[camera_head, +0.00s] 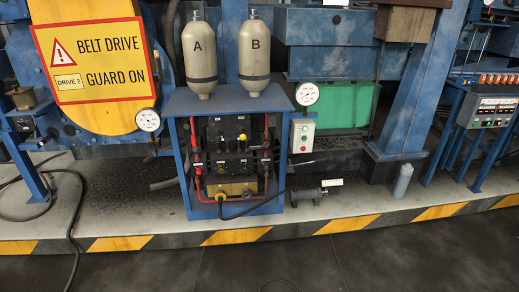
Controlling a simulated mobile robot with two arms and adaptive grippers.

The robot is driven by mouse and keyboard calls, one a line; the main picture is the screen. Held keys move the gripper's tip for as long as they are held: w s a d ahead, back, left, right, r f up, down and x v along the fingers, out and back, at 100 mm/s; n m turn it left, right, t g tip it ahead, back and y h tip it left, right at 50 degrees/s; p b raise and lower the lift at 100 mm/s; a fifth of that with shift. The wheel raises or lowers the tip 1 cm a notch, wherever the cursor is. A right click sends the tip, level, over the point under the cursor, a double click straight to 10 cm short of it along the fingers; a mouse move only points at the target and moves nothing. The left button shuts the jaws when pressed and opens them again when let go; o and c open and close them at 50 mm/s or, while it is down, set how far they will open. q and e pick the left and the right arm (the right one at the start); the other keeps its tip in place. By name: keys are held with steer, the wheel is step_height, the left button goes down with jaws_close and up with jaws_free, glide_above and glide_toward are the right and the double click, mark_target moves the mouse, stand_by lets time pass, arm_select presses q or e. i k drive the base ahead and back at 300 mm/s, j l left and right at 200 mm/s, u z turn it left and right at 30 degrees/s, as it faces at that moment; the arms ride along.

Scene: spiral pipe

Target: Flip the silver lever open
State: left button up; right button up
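A blue hydraulic stand (230,105) is in the middle of the head view. It carries two tan bottles, A (199,58) and B (254,58). A thin greyish lever-like bar (303,163) sticks out on its right side, below a small control box. I cannot tell for sure whether this is the silver lever, or its exact position. Neither of my grippers is in view.
A grey box with buttons (302,136) and a round gauge (307,94) are on the stand's right. A dark cylinder (310,193) lies on the ledge, and a grey bottle (403,180) stands farther right. Hoses lie at left. The dark floor in front is mostly clear.

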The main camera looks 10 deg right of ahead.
mark_target(267, 145)
steer(key=i+u, duration=0.2)
steer(key=i, duration=0.4)
steer(key=i+u, duration=0.2)
steer(key=i, duration=0.4)
steer(key=i+l+u, duration=0.2)
steer(key=i, duration=0.35)
